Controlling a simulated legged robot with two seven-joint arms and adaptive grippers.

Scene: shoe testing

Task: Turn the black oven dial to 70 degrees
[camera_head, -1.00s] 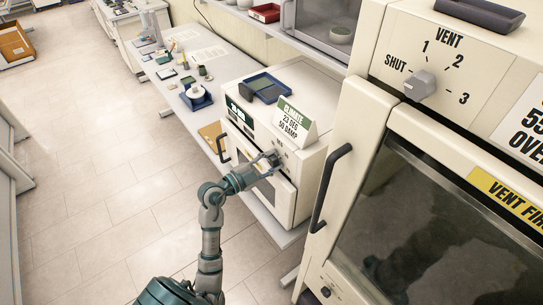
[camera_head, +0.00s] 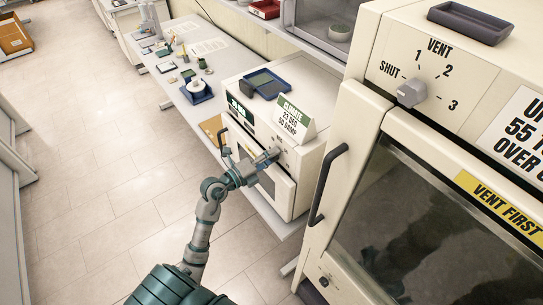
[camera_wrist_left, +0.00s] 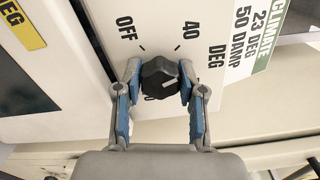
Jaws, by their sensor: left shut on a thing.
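The small white oven (camera_head: 285,95) stands on the bench, its front facing the aisle. The black dial (camera_wrist_left: 160,72) shows in the left wrist view, on the panel between the printed OFF and 40 marks, with DEG beside them. A pale pointer line shows on the dial; lettering below it is mostly hidden. My left gripper (camera_wrist_left: 158,80) is shut on the dial, with one blue-padded finger on each side. In the head view, the left gripper (camera_head: 272,156) reaches the oven's control panel and hides the dial. My right gripper is not in view.
A climate card (camera_head: 294,116) and a blue tray (camera_head: 264,84) sit on the oven top. The oven door handle (camera_head: 223,142) is left of my gripper. A large cabinet with a vent knob (camera_head: 411,94) and black handle (camera_head: 328,185) stands close on the right.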

